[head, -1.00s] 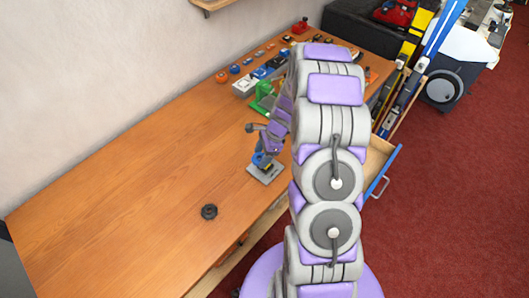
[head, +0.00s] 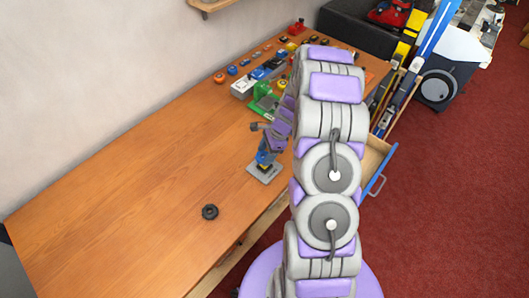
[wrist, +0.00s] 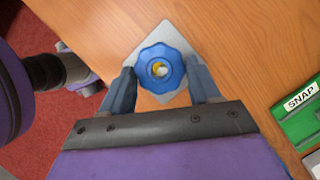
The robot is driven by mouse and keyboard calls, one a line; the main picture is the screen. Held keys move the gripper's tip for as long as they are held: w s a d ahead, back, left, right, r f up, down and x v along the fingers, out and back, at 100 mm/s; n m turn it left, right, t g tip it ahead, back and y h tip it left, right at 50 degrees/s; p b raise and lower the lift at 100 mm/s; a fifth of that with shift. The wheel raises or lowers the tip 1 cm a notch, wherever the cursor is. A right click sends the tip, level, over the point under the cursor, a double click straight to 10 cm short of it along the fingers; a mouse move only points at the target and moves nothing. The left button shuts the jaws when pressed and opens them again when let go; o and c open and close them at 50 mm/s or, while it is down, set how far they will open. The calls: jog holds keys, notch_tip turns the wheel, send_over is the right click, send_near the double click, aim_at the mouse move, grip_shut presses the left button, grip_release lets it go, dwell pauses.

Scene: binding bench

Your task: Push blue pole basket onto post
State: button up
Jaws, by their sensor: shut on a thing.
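The blue pole basket (wrist: 148,62) is a scalloped blue ring seen from above in the wrist view. My gripper (wrist: 162,84) is shut on it, with one finger on each side. A pale, yellowish tip shows inside its centre hole, likely the post (wrist: 160,69). A grey square base plate (wrist: 158,32) lies under the basket on the bench. In the head view the basket (head: 263,158) sits above the base plate (head: 265,174), with my gripper over it. How far down the post the basket sits is hard to tell.
A black ring (head: 210,212) lies on the wooden bench (head: 130,190). A green tool marked SNAP (wrist: 300,115) is at the right in the wrist view. Several small parts stand at the bench's back. An open drawer with a blue front (head: 381,170) juts out at right. The bench's left is clear.

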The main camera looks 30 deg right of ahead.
jog(key=shift+d+f, duration=0.15)
jog(key=shift+d, duration=0.95)
jog(key=shift+a+f, duration=0.25)
jog(key=shift+a, duration=0.8)
jog(key=shift+s+d+f, duration=0.1)
jog(key=shift+d+f, duration=0.2)
jog(key=c, duration=0.3)
jog(key=shift+d+f, duration=0.25)
jog(key=shift+f, duration=0.05)
jog(key=shift+a+f, duration=0.25)
jog(key=shift+a, duration=0.2)
jog(key=shift+f, duration=0.35)
